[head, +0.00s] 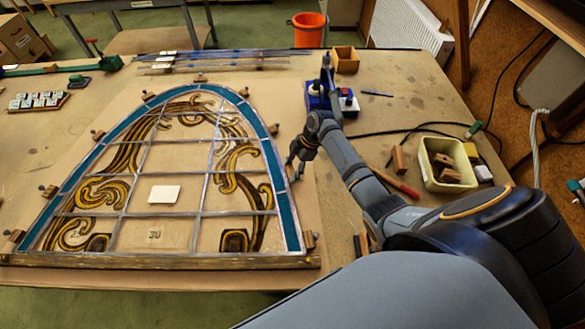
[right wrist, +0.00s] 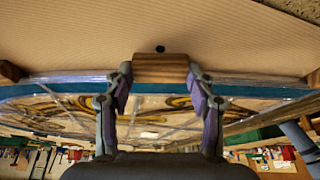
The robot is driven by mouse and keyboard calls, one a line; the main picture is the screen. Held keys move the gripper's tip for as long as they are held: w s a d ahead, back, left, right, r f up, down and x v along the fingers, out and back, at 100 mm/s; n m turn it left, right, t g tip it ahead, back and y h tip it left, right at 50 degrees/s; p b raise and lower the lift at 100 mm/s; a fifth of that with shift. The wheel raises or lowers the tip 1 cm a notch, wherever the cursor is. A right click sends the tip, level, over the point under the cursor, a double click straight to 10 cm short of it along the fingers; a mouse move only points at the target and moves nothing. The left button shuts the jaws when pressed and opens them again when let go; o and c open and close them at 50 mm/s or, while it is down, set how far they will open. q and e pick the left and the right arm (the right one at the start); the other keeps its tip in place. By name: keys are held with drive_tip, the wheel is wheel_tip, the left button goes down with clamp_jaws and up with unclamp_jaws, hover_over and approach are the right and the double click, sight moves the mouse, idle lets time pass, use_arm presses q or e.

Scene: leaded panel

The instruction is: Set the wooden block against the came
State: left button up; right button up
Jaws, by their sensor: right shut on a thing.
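My right gripper (head: 297,163) is beside the right curved edge of the leaded panel. In the right wrist view the gripper (right wrist: 160,76) is shut on a small brown wooden block (right wrist: 160,66), held between its two fingertips. A dark round spot shows just beyond the block. The grey outer came (right wrist: 75,79) runs along the panel's teal border (right wrist: 70,88), and the block overlaps its line in the picture. I cannot tell whether block and came touch. In the head view the fingers mostly hide the block. My left gripper is not in view.
Other small blocks stand around the panel, such as one on the right (head: 273,129) and one at the lower right (head: 309,240). A yellow-green tub (head: 430,180) of wooden blocks, a red-handled tool (head: 402,187) and a blue device (head: 318,98) lie to the right.

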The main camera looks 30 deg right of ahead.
drive_tip(key=shift+a, duration=0.2)
idle(0.6)
drive_tip(key=o, duration=0.9)
drive_tip(key=shift+o, duration=0.2)
drive_tip(key=o, duration=0.5)
drive_tip(key=shift+c, duration=0.2)
drive_tip(key=w+v, duration=0.1)
drive_tip(key=v, duration=1)
drive_tip(key=shift+s+d+r, duration=0.2)
drive_tip(key=shift+s+r, duration=0.2)
drive_tip(key=shift+s, duration=0.1)
